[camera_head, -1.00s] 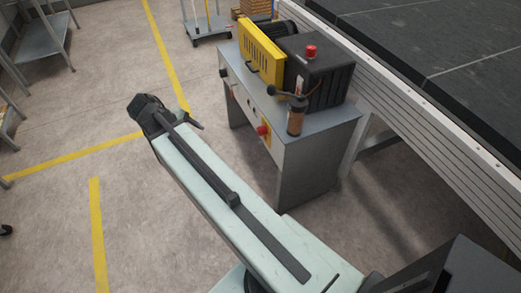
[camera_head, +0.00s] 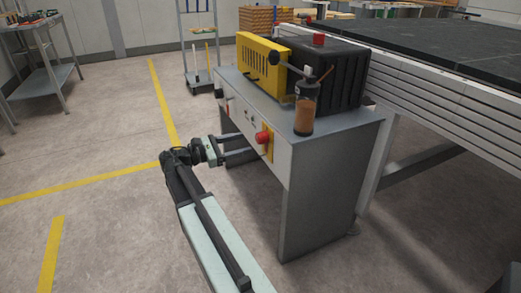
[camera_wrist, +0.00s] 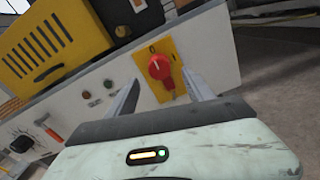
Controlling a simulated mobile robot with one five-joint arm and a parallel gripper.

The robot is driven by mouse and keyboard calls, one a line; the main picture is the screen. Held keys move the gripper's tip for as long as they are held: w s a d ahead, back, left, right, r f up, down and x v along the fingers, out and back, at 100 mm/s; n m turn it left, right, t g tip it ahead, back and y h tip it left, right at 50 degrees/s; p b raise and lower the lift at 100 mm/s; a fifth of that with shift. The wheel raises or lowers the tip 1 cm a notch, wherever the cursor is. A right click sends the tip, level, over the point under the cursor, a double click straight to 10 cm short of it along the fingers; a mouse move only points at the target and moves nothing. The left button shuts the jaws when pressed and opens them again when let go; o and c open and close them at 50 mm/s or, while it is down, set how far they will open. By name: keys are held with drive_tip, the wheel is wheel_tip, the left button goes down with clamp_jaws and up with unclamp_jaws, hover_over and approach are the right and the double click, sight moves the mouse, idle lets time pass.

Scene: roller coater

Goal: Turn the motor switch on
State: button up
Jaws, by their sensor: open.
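The motor switch appears to be the red rotary knob (camera_head: 263,137) on a yellow plate on the front panel of the grey machine cabinet (camera_head: 325,195). In the wrist view the knob (camera_wrist: 159,68) is close up, with a "0" mark above it on the yellow plate (camera_wrist: 168,92). My gripper (camera_head: 246,147) is open and points at the panel. I see no contact with the knob, and the remaining distance is hard to judge.
A red button (camera_head: 319,39) tops the black housing (camera_head: 340,72). A bottle (camera_head: 304,110) stands at the cabinet's front edge. Small buttons (camera_wrist: 109,84) and a black dial (camera_wrist: 22,143) sit left on the panel. The floor left of my arm is clear.

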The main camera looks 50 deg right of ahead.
sight(257, 139)
drive_tip(key=x, duration=0.7)
drive_tip(key=shift+s+d, duration=0.1)
drive_tip(key=shift+d, duration=0.25)
drive_tip(key=shift+c, duration=0.3)
